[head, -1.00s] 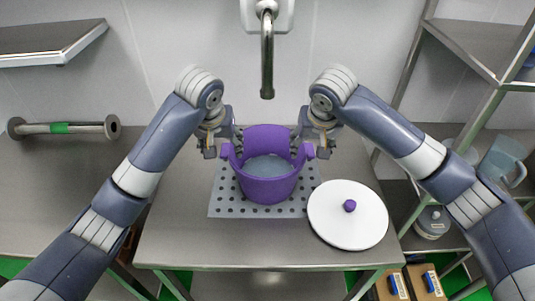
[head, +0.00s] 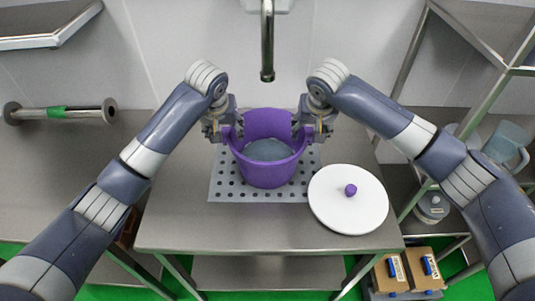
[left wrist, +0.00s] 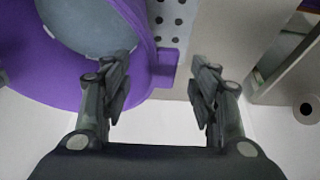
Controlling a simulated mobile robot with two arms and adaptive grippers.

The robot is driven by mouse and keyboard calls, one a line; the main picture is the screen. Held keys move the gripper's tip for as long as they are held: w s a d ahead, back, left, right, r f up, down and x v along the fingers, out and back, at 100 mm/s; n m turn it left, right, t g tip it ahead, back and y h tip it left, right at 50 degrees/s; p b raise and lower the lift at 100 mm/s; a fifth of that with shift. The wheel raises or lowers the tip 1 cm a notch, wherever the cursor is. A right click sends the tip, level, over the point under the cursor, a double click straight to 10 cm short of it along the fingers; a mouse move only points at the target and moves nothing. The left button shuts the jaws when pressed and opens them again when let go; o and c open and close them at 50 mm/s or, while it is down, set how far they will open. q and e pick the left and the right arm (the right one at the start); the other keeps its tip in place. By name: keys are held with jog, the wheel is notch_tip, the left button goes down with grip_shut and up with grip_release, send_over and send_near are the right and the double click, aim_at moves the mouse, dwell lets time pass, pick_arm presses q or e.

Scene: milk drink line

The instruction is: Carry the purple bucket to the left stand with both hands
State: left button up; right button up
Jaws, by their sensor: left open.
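The purple bucket (head: 268,171) stands upright on a perforated plate (head: 232,192) on the middle steel table, with a grey-blue surface inside. My left gripper (head: 224,131) is at the bucket's left side and hides that handle. In the left wrist view, its fingers (left wrist: 160,80) are spread and empty, with the purple handle tab (left wrist: 163,68) just beyond and between the tips. My right gripper (head: 314,131) is at the bucket's right side, over the other handle; its fingers are too small and covered to judge. The left steel stand (head: 50,170) is at the left.
A flanged metal pipe (head: 80,113) with a green band lies on the left stand. A white lid (head: 345,207) with a purple knob lies right of the bucket. A faucet (head: 267,45) hangs behind the bucket. A steel rack (head: 425,75) stands at the right.

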aim_at(225, 133)
pick_arm(q)
jog(key=shift+x, duration=2)
pick_arm(e)
jog(key=shift+x, duration=2)
pick_arm(q)
jog(key=shift+r, duration=0.15)
jog(key=shift+c, duration=0.2)
pick_arm(e)
jog(key=shift+r, duration=0.15)
jog(key=shift+c, duration=0.2)
pick_arm(q)
grip_shut()
pick_arm(e)
grip_shut()
jog(key=shift+d, duration=0.1)
pick_arm(q)
jog(key=shift+a, duration=0.1)
jog(key=shift+w+r, duration=0.1)
jog(key=shift+w, duration=0.05)
pick_arm(e)
jog(key=shift+w+d+r, duration=0.1)
jog(key=shift+w, duration=0.05)
